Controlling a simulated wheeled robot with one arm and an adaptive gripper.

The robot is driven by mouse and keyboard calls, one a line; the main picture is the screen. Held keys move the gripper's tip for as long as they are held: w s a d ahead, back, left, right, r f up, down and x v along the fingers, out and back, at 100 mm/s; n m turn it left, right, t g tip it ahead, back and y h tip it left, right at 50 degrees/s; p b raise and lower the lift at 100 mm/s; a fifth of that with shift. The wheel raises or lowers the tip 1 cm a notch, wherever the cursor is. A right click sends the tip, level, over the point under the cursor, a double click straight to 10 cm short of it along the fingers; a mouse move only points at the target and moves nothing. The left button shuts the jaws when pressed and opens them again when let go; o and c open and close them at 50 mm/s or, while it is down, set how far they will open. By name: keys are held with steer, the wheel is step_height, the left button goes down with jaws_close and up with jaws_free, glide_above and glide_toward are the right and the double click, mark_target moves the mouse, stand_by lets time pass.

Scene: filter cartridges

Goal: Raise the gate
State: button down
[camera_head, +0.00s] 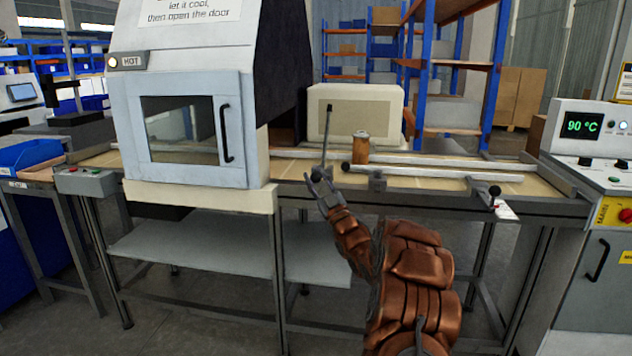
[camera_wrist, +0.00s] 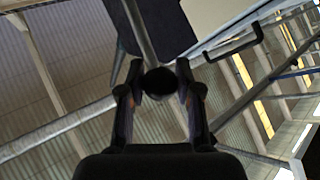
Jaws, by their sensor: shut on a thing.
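My gripper (camera_head: 319,178) is in front of the conveyor, right of the oven-like machine. Its two fingers are closed around a black ball knob (camera_wrist: 160,81), seen between the fingertips in the wrist view. A grey rod (camera_wrist: 141,35) runs up from the knob. In the head view a thin, nearly upright rod (camera_head: 327,138) with a dark top stands just above the fingers. I take this rod to be the gate's lever; the gate panel itself cannot be told clearly. An amber cylinder with a grey cap (camera_head: 361,150) stands upright on the conveyor, right of the rod.
The machine (camera_head: 190,75) has a closed windowed door with a black handle (camera_head: 226,135) and a HOT lamp. Guide rails with black knobs (camera_head: 494,191) line the conveyor (camera_head: 440,182). A cream box (camera_head: 350,110) stands behind. A control unit (camera_head: 583,127) at right reads 90 °C.

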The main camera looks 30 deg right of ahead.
steer(key=shift+w+f+b, duration=0.1)
steer(key=shift+f+b, duration=1.3)
steer(key=shift+f, duration=1.55)
steer(key=c, duration=0.8)
jaws_free()
steer(key=shift+w+f, duration=0.1)
steer(key=shift+r, duration=0.2)
steer(key=v, duration=1.2)
